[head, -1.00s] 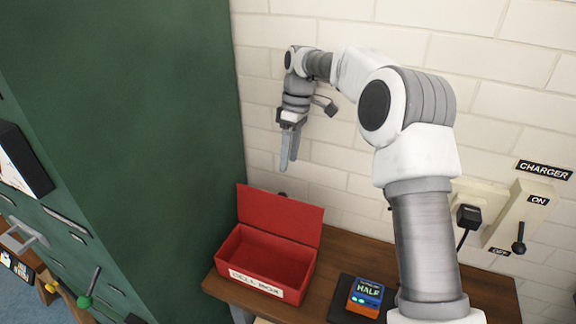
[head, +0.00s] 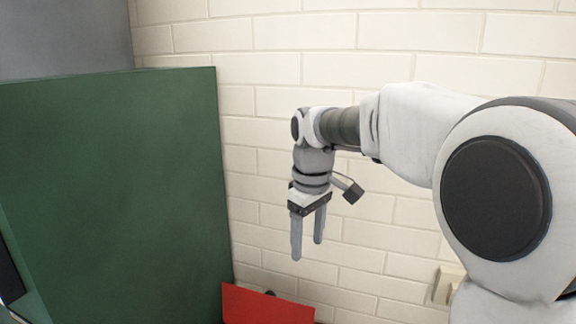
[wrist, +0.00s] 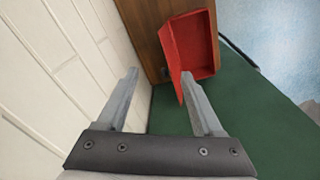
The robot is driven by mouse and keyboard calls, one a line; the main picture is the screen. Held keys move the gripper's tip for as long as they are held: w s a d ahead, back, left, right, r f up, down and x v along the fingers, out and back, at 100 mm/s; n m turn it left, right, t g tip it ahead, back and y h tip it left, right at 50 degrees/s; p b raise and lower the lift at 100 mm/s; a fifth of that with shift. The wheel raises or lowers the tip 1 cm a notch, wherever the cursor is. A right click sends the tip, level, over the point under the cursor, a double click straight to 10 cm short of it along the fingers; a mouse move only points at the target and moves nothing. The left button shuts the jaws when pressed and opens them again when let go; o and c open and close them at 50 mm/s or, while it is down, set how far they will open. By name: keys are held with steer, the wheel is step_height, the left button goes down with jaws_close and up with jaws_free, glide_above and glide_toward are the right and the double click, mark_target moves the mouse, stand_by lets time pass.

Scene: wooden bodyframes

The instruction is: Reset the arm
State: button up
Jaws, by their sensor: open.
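My gripper (head: 307,250) hangs fingers down in front of the white brick wall, above the red box. Its two fingers are apart with nothing between them. In the wrist view my gripper (wrist: 158,85) also shows spread, empty fingers. The arm reaches in from the right of the head view, bent at the elbow.
A tall green cabinet (head: 115,190) stands at the left. The brick wall (head: 390,55) is close behind the gripper.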

steer(key=s+d+f+m+t, duration=0.1)
steer(key=s+d+m, duration=0.3)
steer(key=s, duration=0.7)
steer(key=s+d+f+m+t, duration=0.1)
steer(key=s+d+m+t, duration=0.2)
steer(key=s, duration=0.8)
steer(key=d+m, duration=0.2)
steer(key=d, duration=0.1)
steer(key=shift+s+t+b, duration=0.3)
steer(key=shift+s, duration=0.05)
